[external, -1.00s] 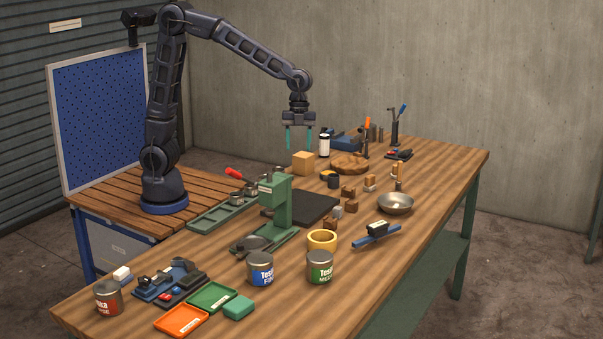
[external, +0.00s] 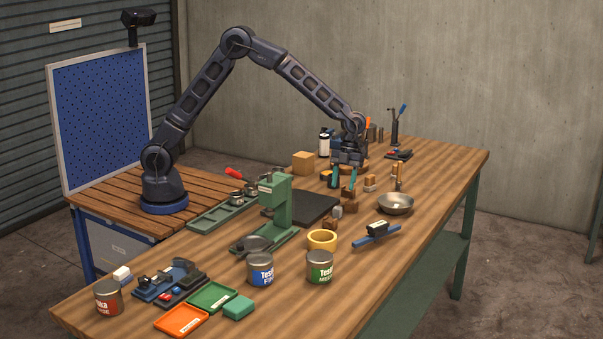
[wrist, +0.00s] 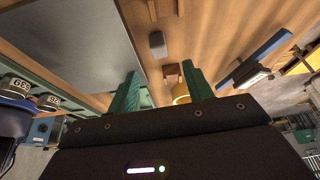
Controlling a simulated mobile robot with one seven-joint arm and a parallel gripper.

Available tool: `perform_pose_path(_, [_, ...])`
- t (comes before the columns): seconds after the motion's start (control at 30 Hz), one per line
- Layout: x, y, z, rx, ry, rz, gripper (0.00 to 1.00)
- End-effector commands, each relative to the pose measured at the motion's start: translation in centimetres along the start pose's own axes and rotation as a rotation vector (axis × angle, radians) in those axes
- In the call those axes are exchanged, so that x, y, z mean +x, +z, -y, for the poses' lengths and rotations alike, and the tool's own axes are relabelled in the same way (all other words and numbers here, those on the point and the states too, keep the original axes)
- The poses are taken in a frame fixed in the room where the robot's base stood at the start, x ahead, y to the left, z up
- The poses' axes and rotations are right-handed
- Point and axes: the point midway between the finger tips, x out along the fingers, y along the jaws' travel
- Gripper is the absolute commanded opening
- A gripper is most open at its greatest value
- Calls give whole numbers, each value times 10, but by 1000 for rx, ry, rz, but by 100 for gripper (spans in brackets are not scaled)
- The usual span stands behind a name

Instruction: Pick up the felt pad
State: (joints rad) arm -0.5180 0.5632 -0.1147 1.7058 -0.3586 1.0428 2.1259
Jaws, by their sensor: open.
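A small grey block (external: 337,211), which looks like the felt pad, lies on the table beside small brown wooden blocks, in front of my gripper in the external view. In the wrist view the grey block (wrist: 157,45) shows beyond the fingertips, roughly in line with the gap between them. My gripper (external: 342,187) points down above the table by the wooden blocks. Its green fingers are apart and nothing is between them; they also show in the wrist view (wrist: 160,72). The gripper and fingers hide part of the wooden pieces behind.
A dark mat (external: 309,204) and a green press (external: 275,203) stand left of the block. A yellow ring (external: 323,237) is in front. A metal bowl (external: 396,204) and a blue bar with a dark block (external: 377,234) lie to the right. Bare table lies between these.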

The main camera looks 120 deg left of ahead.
Motion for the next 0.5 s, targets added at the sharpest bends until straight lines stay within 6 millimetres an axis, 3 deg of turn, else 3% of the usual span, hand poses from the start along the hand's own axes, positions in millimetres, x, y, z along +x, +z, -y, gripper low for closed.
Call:
perform_pose_path(0.3, [43,-1,-1,-1,2,0,51])
perform_pose_path(0.5, [54,-1,-1,-1,1,1,51])
